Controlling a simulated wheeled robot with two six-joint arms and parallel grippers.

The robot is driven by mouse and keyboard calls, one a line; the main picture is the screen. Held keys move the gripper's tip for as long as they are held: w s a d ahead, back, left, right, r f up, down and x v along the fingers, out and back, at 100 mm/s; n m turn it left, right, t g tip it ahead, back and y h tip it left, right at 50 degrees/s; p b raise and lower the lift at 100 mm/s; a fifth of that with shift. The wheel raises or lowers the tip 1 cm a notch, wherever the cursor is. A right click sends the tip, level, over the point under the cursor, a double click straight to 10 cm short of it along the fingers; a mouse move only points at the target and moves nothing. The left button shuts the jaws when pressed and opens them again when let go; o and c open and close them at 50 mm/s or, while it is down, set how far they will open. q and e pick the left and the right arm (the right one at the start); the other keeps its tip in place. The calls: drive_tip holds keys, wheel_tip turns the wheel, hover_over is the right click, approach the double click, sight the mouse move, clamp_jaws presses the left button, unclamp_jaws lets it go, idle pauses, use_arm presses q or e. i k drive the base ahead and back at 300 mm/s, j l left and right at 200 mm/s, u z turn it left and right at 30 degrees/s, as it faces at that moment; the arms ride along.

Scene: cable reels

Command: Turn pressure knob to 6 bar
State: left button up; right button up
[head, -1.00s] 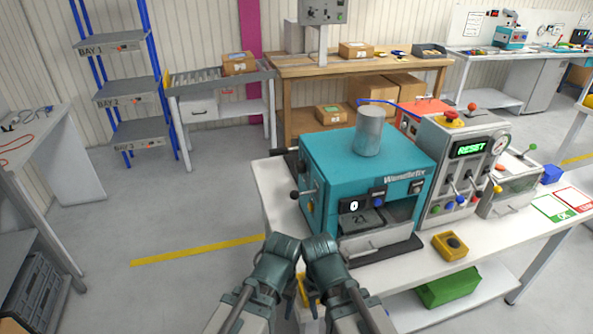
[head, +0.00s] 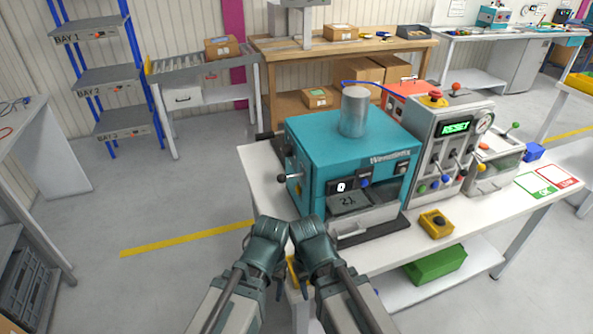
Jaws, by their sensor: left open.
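The teal machine (head: 345,150) stands on the white bench, with a metal cylinder (head: 354,112) on top. Its small display (head: 341,187) reads 0. A black-knobbed lever (head: 283,177) is on its left side. A grey control box (head: 448,147) to its right carries a round pressure gauge (head: 484,123) and several coloured knobs; its screen (head: 454,128) appears to read RESET. I cannot tell which knob is the pressure knob, nor read the gauge. My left gripper (head: 264,240) is open, low in front of the machine and apart from it. My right gripper (head: 312,240) is beside it; its jaws are hidden.
A yellow box with a black button (head: 436,223) sits at the bench's front edge. A green bin (head: 436,264) is on the lower shelf. Open floor (head: 180,270) lies to the left.

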sight(287, 149)
drive_tip(key=i+j, duration=0.1)
drive_tip(key=j, duration=0.2)
drive_tip(key=i+j, duration=0.15)
drive_tip(key=j, duration=0.15)
drive_tip(key=i+j, duration=0.1)
drive_tip(key=j, duration=0.2)
drive_tip(key=i+j, duration=0.15)
drive_tip(key=j, duration=0.15)
drive_tip(key=z, duration=0.05)
